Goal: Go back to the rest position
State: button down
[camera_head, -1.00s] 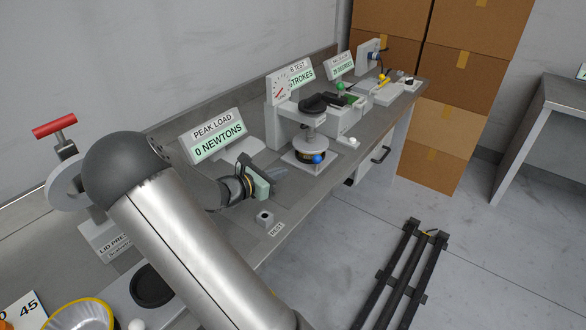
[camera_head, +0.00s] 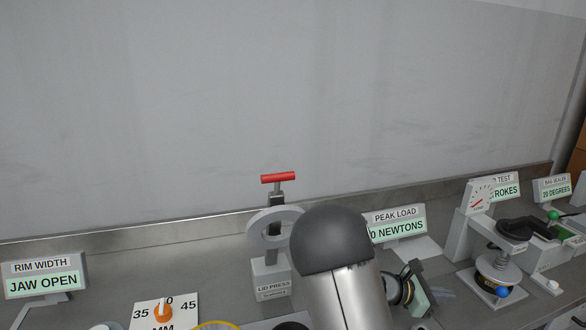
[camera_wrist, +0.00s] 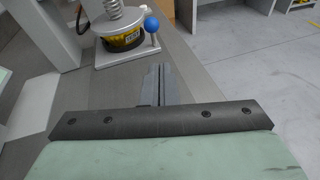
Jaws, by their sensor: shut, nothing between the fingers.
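My gripper (camera_wrist: 158,84) shows in the wrist view with its two dark fingers together and nothing between them. It points over the grey bench toward a round unit with a spring, a yellow-black base and a blue knob (camera_wrist: 152,24). In the head view my gripper (camera_head: 424,296) is low at right of centre, in front of the PEAK LOAD display (camera_head: 397,229). My arm hides part of the bench there. The lid press (camera_head: 270,270), with a red T-handle (camera_head: 278,177), stands left of my arm.
A RIM WIDTH display reading JAW OPEN (camera_head: 44,284) stands at far left. An orange dial (camera_head: 164,312) is on a scale plate beside it. Several test stations, including the stroke tester (camera_head: 474,206), line the right. A bare wall (camera_head: 280,90) rises behind the bench.

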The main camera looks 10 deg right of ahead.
jog(key=s+a+m+y, duration=0.2)
jog(key=s, duration=0.1)
jog(key=s+a+m+g+y, duration=0.1)
jog(key=s+a+m+y, duration=0.1)
jog(key=s+a+m, duration=0.1)
jog(key=s+a+m+y, duration=0.2)
jog(key=s+a, duration=0.1)
jog(key=shift+f+g, duration=0.2)
jog(key=shift+g, duration=0.1)
jog(key=s+a+r+m+t+y, duration=0.1)
jog(key=s+a+m+y, duration=0.3)
jog(key=a, duration=0.6)
jog(key=s+a+r+m+t+y, duration=0.1)
jog(key=s+a+r+m+y, duration=0.2)
jog(key=s+a+m+y, duration=0.2)
jog(key=s+a, duration=0.3)
jog(key=a, duration=0.2)
jog(key=shift+a+m+t, duration=0.15)
jog(key=shift+m+t, duration=0.15)
jog(key=shift+t, duration=0.1)
